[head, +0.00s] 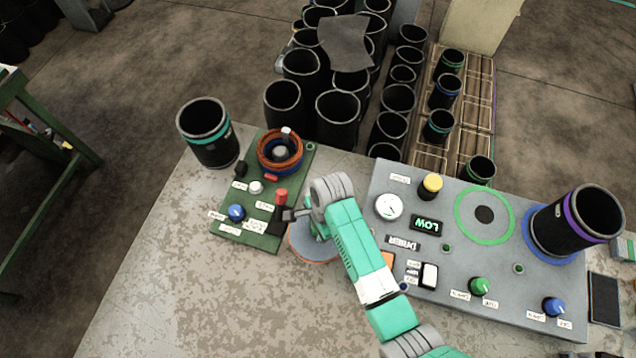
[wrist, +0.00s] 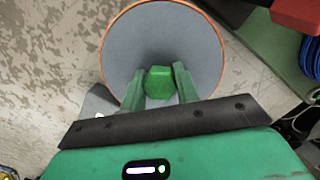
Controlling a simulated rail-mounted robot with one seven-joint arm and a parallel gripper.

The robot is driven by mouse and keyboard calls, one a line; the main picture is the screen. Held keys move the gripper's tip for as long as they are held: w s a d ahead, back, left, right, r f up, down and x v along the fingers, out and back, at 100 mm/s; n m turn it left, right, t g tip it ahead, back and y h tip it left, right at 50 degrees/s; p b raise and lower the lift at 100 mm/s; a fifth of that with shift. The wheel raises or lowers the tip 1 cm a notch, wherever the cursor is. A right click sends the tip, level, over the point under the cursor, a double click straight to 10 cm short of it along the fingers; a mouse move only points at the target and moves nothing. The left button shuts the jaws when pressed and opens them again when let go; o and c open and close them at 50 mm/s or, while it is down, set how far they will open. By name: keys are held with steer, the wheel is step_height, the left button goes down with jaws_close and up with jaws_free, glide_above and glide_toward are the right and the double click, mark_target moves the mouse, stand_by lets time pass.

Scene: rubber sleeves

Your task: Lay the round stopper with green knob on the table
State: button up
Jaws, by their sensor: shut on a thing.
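The round stopper is a wide blue-grey disc with an orange rim (wrist: 125,45) and a green knob (wrist: 158,82) at its centre. My gripper (wrist: 160,76) has its two green fingers on either side of the knob and is shut on it. In the head view the stopper (head: 312,248) shows partly under my arm, between the green board and the grey panel. The arm hides the knob and fingertips there. I cannot tell whether the disc touches the table (head: 150,290) or hangs just above it.
The green board (head: 255,238) with knobs and an orange coil stands close on the left. The grey control panel (head: 440,300) is close on the right. A black sleeve (head: 208,140) stands at the back left. The table's front left is bare.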

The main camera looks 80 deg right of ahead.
steer(key=shift+f+b, duration=0.35)
steer(key=shift+f, duration=1.45)
steer(key=o, duration=1.1)
step_height(320, 180, up, 12)
steer(key=s+d+p, duration=0.1)
steer(key=p, duration=0.1)
steer(key=shift+s, duration=0.2)
steer(key=shift+w+d+r, duration=0.1)
steer(key=shift+r, duration=0.05)
